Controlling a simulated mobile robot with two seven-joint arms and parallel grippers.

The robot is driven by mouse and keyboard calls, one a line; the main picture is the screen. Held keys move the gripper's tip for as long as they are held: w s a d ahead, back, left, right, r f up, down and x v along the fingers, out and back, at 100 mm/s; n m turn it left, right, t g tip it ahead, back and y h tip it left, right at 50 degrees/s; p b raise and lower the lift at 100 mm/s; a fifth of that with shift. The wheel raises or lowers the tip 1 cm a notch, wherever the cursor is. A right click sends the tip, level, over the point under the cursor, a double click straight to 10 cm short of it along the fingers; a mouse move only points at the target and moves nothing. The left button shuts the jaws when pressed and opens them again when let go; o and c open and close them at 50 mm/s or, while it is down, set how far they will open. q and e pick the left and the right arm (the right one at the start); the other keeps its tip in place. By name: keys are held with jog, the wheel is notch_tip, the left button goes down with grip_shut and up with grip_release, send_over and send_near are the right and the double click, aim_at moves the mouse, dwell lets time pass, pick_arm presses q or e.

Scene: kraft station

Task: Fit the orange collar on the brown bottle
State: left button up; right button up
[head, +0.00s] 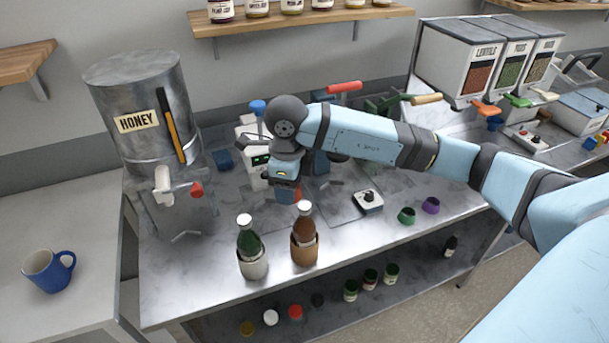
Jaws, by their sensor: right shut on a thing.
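The brown bottle (305,225) stands upright near the counter's front edge, with a brown sleeve around its lower body and a pale cap. My right gripper (286,194) points down just behind and left of the bottle's top. It is shut on a small orange thing (298,195), which looks like the orange collar. The collar shows only in part beside the fingers, behind the bottle's cap. It appears apart from the bottle, but the depth between them is hard to tell. My left gripper is not in view.
A green bottle (249,243) in a pale sleeve stands close left of the brown one. A green collar (407,216) and a purple collar (431,205) lie to the right. A honey tank (140,100) with a tap stands left.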

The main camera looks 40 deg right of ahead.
aim_at(305, 205)
jog(key=m, duration=0.5)
jog(key=d+m+p, duration=0.1)
jog(key=m, duration=0.5)
jog(key=s+d+r+m, duration=0.1)
jog(key=m, duration=0.4)
jog(key=shift+d, duration=0.15)
jog(key=m, duration=0.6)
jog(key=shift+s+d+p, duration=0.2)
jog(key=shift+d+p, duration=0.15)
jog(key=shift+p, duration=0.05)
jog(key=shift+f, duration=0.15)
jog(key=shift+f+b, duration=1.65)
jog(key=shift+f, duration=1.1)
